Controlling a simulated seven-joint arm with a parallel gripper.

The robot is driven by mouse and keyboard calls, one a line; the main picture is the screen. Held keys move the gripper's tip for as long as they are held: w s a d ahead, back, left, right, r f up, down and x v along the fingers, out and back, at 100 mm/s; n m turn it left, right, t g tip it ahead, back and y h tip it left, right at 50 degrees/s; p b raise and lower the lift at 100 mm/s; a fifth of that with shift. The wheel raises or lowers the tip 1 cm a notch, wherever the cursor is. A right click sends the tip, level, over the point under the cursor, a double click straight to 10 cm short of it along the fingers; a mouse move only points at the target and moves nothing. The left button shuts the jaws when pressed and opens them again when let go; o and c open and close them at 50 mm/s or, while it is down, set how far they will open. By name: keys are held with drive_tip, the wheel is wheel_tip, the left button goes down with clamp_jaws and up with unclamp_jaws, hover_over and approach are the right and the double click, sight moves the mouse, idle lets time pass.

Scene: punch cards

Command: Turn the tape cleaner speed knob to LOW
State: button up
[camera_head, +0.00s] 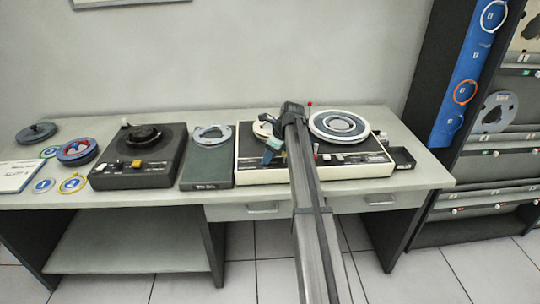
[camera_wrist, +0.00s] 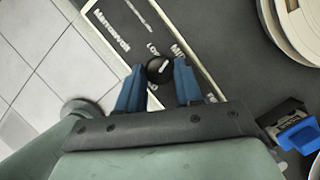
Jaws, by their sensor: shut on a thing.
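The speed knob (camera_wrist: 160,70) is a small round black knob with a short white mark, seen in the wrist view. It sits on the dark panel of the cream-edged tape cleaner (camera_head: 243,162). My gripper (camera_wrist: 159,77) has its two blue fingers on either side of the knob and is shut on it. Labels beginning LO and MI are printed beyond the knob, and another label is partly hidden by the fingers. I cannot tell which label the mark lines up with. In the head view my gripper (camera_head: 269,156) is over the front left of the machine, and the knob cannot be made out.
A large reel (camera_head: 339,125) sits on the machine's right side. A dark flat box (camera_head: 207,165) and a black deck (camera_head: 138,160) stand to the left. Loose reels (camera_head: 76,151) lie farther left. A dark rack (camera_head: 490,120) stands at the right.

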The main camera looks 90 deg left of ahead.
drive_tip(key=shift+a+n+h, duration=0.2)
drive_tip(key=shift+n+h, duration=0.4)
drive_tip(key=shift+n, duration=0.9)
drive_tip(key=shift+n+g+h, duration=0.3)
drive_tip(key=shift+n+h, duration=0.2)
drive_tip(key=shift+n, duration=0.8)
drive_tip(key=o, duration=1)
drive_tip(key=shift+o, duration=0.2)
drive_tip(key=shift+w+r, duration=0.1)
drive_tip(key=v, duration=1.3)
drive_tip(key=shift+r, duration=0.3)
